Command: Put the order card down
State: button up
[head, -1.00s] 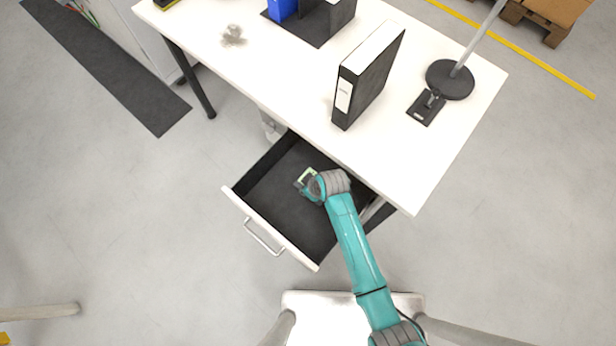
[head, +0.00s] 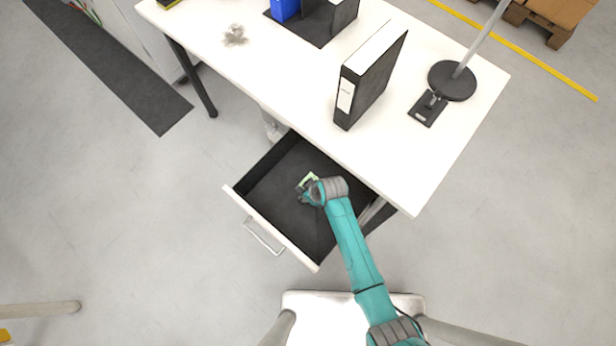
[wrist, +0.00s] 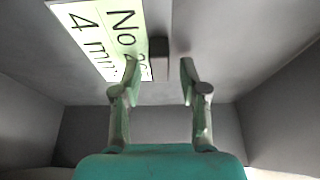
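The order card (head: 311,177) is a small pale green piece inside the open drawer (head: 262,203), partly hidden by my gripper in the head view. In the wrist view the card (wrist: 104,36) is at the upper left, with large dark lettering including "No" and "4 mm". A small dark grey block (wrist: 158,59) shows at its right edge. My gripper (wrist: 160,72) is over the drawer with its fingers apart, and the block shows in the gap with space on both sides. The left fingertip overlaps the card's edge in the picture. I cannot tell whether the card touches the drawer floor.
Grey drawer walls rise close around my gripper. The white desk (head: 405,165) overhangs the drawer's back. A black binder (head: 370,78) stands on it, with a lamp base (head: 452,80) to the right. The drawer's front handle (head: 262,237) faces open floor.

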jog(key=shift+r, duration=0.1)
jog(key=v, duration=1.2)
